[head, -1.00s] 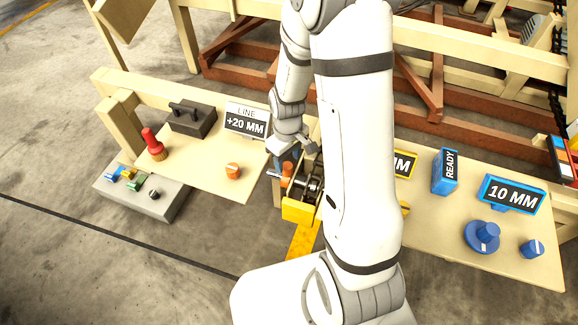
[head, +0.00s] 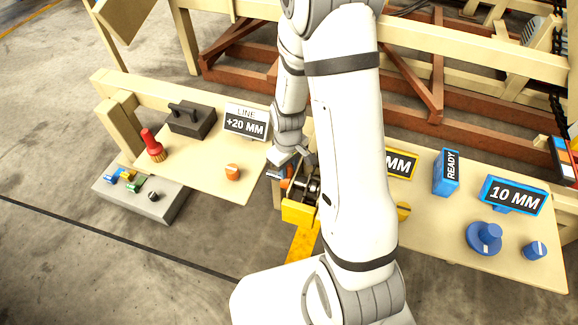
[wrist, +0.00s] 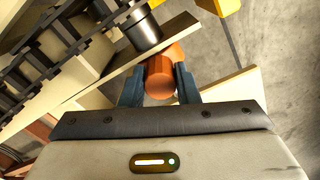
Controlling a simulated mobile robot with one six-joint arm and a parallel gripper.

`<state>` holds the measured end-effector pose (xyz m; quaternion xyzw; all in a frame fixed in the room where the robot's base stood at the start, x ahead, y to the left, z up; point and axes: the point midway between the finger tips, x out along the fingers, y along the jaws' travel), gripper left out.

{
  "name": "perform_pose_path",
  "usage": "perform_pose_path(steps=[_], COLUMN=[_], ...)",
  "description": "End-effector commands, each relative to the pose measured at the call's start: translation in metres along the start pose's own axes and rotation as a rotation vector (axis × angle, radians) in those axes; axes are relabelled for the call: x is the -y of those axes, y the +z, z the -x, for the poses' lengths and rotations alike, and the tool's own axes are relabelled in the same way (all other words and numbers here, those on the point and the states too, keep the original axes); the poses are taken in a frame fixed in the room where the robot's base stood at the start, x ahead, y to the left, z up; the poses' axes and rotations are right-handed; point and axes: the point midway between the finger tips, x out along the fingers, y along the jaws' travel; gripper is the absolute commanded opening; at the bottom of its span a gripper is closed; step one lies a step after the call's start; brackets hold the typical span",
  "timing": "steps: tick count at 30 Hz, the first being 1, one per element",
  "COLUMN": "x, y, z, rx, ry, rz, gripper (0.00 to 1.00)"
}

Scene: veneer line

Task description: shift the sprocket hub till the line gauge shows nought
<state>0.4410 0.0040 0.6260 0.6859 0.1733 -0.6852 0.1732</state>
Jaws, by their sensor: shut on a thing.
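The line gauge (head: 246,121) on the left panel reads +20 MM. My gripper (wrist: 160,88) is shut on an orange cylinder (wrist: 160,76), with one dark finger on each side of it. In the head view my gripper (head: 283,172) is low between the two panels, partly hidden by my arm. Dark round parts (head: 312,186) sit in a yellow housing just right of it. A silver cylinder (wrist: 146,36) stands just beyond the orange one in the wrist view. I cannot tell which of these parts is the sprocket hub.
The left panel carries an orange knob (head: 233,172), a red knob (head: 152,146) and a dark handled block (head: 191,119). The right panel has a blue 10 MM display (head: 512,195), a READY sign (head: 446,172) and blue knobs (head: 485,238). My arm hides part of a yellow-framed display (head: 402,163).

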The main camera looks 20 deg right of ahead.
Motion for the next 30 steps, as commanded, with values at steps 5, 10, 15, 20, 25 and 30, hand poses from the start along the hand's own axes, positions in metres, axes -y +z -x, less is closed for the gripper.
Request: perform_pose_path(steps=[5,10,15,20,25,30], x=[0.000,0.001,0.003,0.010,0.009,0.009], y=[0.001,0.001,-0.005,-0.018,-0.017,-0.017], z=[0.000,0.000,0.000,0.000,0.000,0.000], rx=[0.002,0.002,0.002,0.003,0.004,0.003], ry=[-0.001,-0.001,-0.001,-0.002,-0.002,-0.002], rz=[0.000,0.000,0.002,0.001,-0.001,-0.001], gripper=[0.04,0.00,0.00,0.00,0.00,0.39])
